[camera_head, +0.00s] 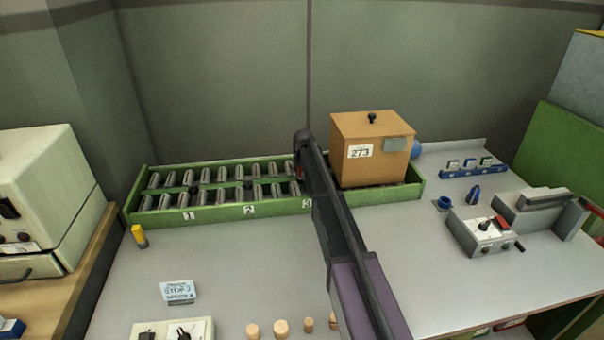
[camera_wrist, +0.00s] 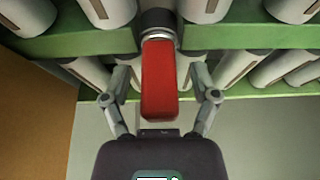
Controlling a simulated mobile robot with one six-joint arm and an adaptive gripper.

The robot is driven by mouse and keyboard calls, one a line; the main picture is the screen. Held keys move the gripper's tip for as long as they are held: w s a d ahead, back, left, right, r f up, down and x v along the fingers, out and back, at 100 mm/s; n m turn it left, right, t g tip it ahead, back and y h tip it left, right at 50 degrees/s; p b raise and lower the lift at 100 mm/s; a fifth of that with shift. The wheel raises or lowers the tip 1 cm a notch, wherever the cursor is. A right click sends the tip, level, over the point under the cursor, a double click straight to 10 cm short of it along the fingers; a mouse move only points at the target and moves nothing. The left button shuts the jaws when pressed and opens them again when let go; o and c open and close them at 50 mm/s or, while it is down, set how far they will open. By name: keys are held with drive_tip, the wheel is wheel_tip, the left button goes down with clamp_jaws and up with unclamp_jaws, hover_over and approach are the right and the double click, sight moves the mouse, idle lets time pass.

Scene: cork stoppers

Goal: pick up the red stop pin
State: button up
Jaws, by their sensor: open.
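The red stop pin (camera_wrist: 159,82) shows in the wrist view as a red bar with a pale ring and dark collar at its far end, by the green rack. My gripper (camera_wrist: 160,88) is open, with one finger on each side of the pin. Gaps show between the fingers and the pin, so it is not gripped. In the head view only a small bit of red (camera_head: 299,172) shows beside my arm's far end. My arm hides the rest of that spot and the gripper.
The green roller rack (camera_head: 165,217) runs along the back, with several grey rollers. An orange-brown box (camera_head: 352,168) marked 273 stands on its right part, close to my arm. A grey control box (camera_head: 484,232) sits right; the bench (camera_head: 230,265) has clear room.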

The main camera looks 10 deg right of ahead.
idle(0.3)
clamp_jaws()
drive_tip(key=shift+r, duration=0.2)
wheel_tip(320, 180, up, 10)
drive_tip(key=p, duration=1)
drive_tip(key=shift+f, duration=0.15)
idle(0.8)
